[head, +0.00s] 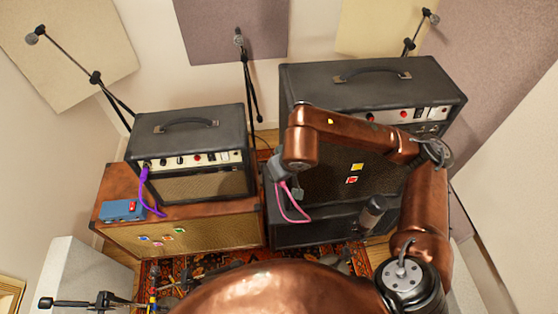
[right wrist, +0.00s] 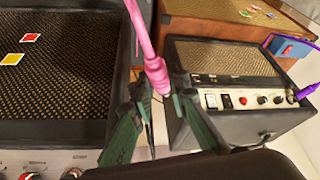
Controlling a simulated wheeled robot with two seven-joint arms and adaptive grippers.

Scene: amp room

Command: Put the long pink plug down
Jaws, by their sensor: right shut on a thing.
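The long pink plug (right wrist: 156,72) is between the dark green fingers of my right gripper (right wrist: 160,93) in the right wrist view. Its pink cable runs up out of that view. In the head view my right gripper (head: 283,184) hangs in front of the large amp's speaker grille, and the pink cable (head: 290,208) loops down from it. The plug itself is mostly hidden there by the gripper. The plug is held in the air, and I cannot tell whether it touches anything. My left gripper is not in view.
The small black amp (head: 190,125) stands on a brown cabinet (head: 115,185). A purple cable (head: 146,190) runs from it near a blue pedal (head: 123,210). The large amp (head: 450,92) is at right, above a black cabinet (head: 290,237). Microphone stands (head: 247,80) stand behind.

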